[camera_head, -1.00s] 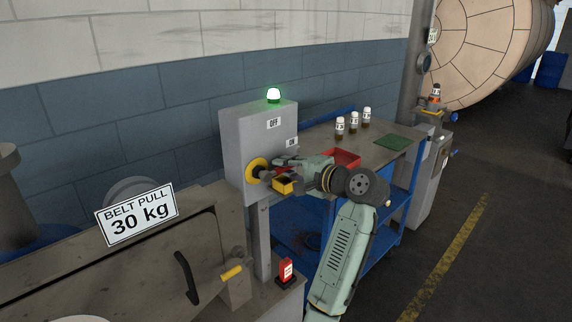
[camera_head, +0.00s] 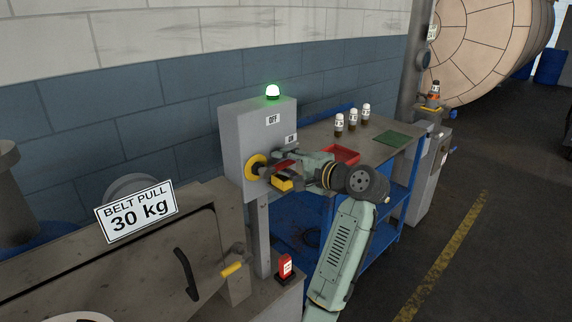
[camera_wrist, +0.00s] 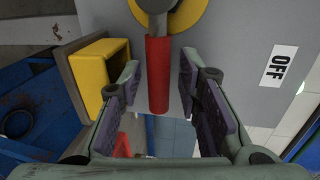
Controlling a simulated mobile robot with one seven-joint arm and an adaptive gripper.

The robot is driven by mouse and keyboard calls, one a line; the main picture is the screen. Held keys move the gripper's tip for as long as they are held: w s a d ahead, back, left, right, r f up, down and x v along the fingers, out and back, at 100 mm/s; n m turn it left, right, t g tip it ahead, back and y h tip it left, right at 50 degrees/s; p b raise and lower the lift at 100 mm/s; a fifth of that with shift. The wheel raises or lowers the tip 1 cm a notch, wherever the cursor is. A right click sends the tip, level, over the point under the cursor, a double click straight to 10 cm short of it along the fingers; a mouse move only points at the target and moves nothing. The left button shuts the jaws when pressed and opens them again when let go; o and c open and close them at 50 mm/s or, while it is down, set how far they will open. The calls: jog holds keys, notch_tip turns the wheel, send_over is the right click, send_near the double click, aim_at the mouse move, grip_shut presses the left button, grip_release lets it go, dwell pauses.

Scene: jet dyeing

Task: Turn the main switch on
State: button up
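The main switch is on a grey box (camera_head: 243,130), with a yellow disc (camera_head: 255,166) on its front and a red handle (camera_wrist: 158,75) reaching out from the disc. The box bears an OFF label (camera_head: 273,119) and an ON label (camera_head: 291,139). My gripper (camera_head: 284,168) is at the handle. In the wrist view my gripper (camera_wrist: 158,98) is open, with one finger on each side of the red handle. A gap shows between the handle and each finger. In the head view my gripper partly hides the handle.
A lit green lamp (camera_head: 272,91) tops the box. A yellow-edged box (camera_wrist: 103,72) is close beside my left finger. Behind my gripper, a blue-framed bench (camera_head: 402,135) holds a red tray (camera_head: 347,154) and several small bottles. The BELT PULL machine (camera_head: 180,235) stands at left.

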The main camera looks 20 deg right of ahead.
aim_at(269, 146)
jog(key=shift+a+f, duration=0.1)
jog(key=shift+f, duration=0.1)
